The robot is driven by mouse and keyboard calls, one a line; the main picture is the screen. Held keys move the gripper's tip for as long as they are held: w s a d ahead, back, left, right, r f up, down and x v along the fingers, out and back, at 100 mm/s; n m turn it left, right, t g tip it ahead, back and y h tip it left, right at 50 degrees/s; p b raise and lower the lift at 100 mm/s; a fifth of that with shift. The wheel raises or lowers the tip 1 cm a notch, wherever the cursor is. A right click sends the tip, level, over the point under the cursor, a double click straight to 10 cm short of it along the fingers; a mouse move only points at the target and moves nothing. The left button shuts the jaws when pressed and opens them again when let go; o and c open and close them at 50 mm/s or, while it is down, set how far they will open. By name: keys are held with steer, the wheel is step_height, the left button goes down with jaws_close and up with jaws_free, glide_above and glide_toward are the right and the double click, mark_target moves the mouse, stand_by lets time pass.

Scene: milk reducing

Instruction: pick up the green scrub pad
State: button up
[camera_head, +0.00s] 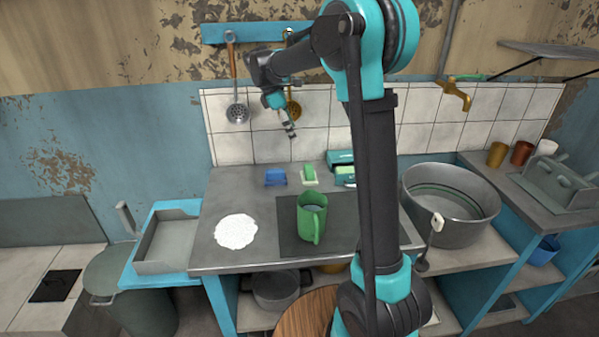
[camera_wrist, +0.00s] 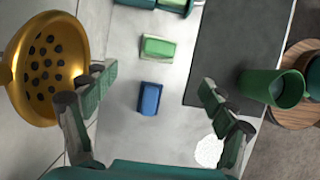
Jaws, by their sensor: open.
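The green scrub pad (camera_head: 309,175) appears to be the small green block with a pale edge lying on the grey counter, near the tiled wall. It also shows in the wrist view (camera_wrist: 158,48), above a similar blue block (camera_wrist: 150,98). In the head view the blue block (camera_head: 275,177) lies just left of the green one. My gripper (camera_head: 290,131) is raised in front of the tiles, above and apart from both blocks. In the wrist view my gripper (camera_wrist: 157,88) is open and empty, its fingers spread wide, with the blue block seen between them.
A green mug (camera_head: 312,216) stands on a dark mat (camera_head: 289,235). A white round patch (camera_head: 236,232) lies left of it. A teal box (camera_head: 341,158) sits right of the green pad. A golden skimmer (camera_wrist: 42,65) hangs close by my left finger.

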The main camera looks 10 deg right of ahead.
glide_above(309, 168)
steer(key=a, duration=0.2)
steer(key=f, duration=1)
steer(key=shift+w+a+f, duration=0.15)
steer(key=shift+w+f, duration=0.15)
steer(key=shift+w, duration=0.1)
steer(key=shift+s+x, duration=0.2)
steer(key=shift+x, duration=1.3)
steer(key=shift+s+x, duration=0.15)
steer(key=shift+x, duration=1.3)
steer(key=c, duration=1.3)
steer(key=shift+r, duration=0.15)
step_height(309, 168, up, 20)
steer(key=shift+f, duration=0.1)
